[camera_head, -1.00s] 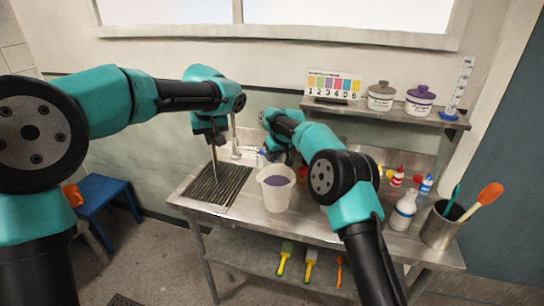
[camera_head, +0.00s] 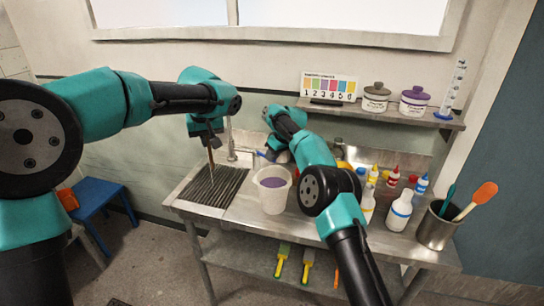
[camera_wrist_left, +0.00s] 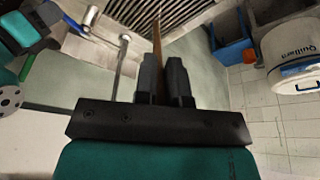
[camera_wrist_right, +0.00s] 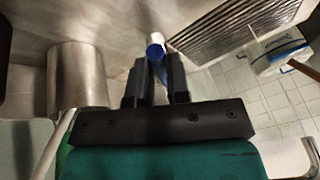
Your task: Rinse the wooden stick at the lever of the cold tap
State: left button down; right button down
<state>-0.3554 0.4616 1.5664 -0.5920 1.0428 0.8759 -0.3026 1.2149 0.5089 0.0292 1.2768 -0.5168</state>
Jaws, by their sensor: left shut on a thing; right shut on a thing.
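My left gripper (camera_head: 211,140) is shut on the upper end of the wooden stick (camera_head: 211,160). The stick hangs nearly upright above the grooved drainboard, left of the tap spout (camera_head: 231,142). In the left wrist view the stick (camera_wrist_left: 157,45) runs out from between the fingers, and the spout (camera_wrist_left: 122,55) stands beside it. My right gripper (camera_wrist_right: 156,82) is shut around the blue lever of the cold tap (camera_wrist_right: 156,52), which shows between its fingertips. The lever (camera_wrist_left: 83,30) also shows in the left wrist view. I see no clear water stream.
A white bucket (camera_head: 290,190) with purple liquid stands right of the drainboard (camera_head: 225,185). Several bottles, including a white one (camera_head: 399,212), and a steel pot (camera_head: 434,228) of tools stand further right. A shelf (camera_head: 400,113) with two jars hangs behind.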

jog(key=c, duration=1.1)
grip_release()
jog(key=v, duration=1.2)
